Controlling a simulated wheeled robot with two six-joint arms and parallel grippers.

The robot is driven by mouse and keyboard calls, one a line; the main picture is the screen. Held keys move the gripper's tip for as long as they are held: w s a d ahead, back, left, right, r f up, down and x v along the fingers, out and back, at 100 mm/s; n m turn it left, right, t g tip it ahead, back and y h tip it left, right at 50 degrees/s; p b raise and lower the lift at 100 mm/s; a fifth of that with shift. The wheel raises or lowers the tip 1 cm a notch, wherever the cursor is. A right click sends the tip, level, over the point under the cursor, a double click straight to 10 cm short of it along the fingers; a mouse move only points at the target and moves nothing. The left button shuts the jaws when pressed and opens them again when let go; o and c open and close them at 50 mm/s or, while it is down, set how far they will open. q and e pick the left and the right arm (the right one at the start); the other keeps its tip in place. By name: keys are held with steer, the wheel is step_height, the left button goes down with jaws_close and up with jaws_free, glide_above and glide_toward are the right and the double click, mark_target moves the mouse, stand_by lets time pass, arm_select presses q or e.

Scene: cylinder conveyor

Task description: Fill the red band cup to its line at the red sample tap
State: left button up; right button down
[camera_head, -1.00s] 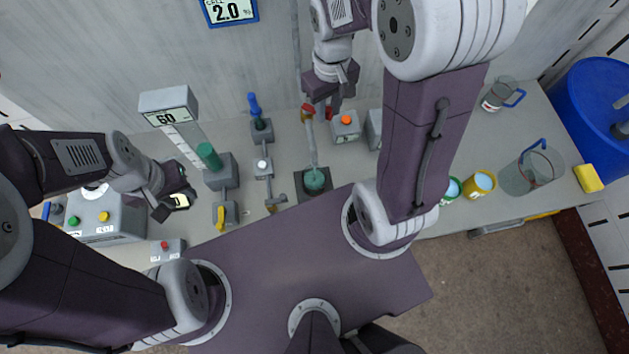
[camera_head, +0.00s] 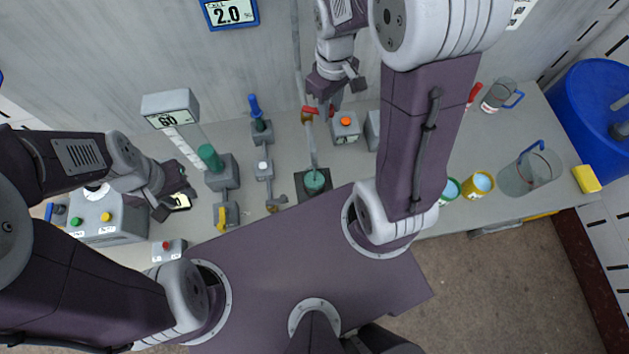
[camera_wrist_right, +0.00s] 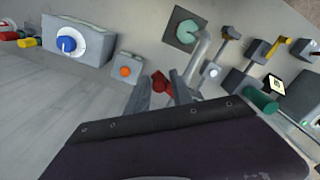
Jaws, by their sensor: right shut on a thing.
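The red tap handle (camera_head: 309,110) sits at the top of a grey pipe (camera_head: 312,150) that runs down to a round green drain (camera_head: 314,181) on a dark square plate. My right gripper (camera_head: 329,108) is shut on the red handle (camera_wrist_right: 162,84), as its fingers in the right wrist view stand on either side of it. No cup shows at the drain. A red thing (camera_head: 473,95) shows beside my right arm, partly hidden; I cannot tell whether it is the red band cup. My left gripper (camera_head: 177,203) is open beside a small display.
Green (camera_head: 450,190) and yellow (camera_head: 482,183) cups, a large jug (camera_head: 525,175), a smaller jug (camera_head: 498,96) and a yellow sponge (camera_head: 587,179) stand at the right. A button box (camera_head: 345,127) is right of the tap. A wall display (camera_head: 229,12) reads 2.0.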

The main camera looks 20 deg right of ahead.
steer(key=shift+w+d+r+n+p, duration=0.25)
steer(key=shift+w+n+p, duration=0.2)
steer(key=shift+n, duration=0.35)
steer(key=w+n, duration=0.1)
steer(key=n+p, duration=0.1)
steer(key=n, duration=0.1)
steer(key=shift+w+d+f+n, duration=0.15)
steer(key=shift+w+d+n, duration=0.15)
steer(key=shift+w+d, duration=0.1)
steer(key=c, duration=1.1)
jaws_free()
steer(key=o, duration=0.9)
steer(key=shift+w+f, duration=0.15)
steer(key=shift+f, duration=0.05)
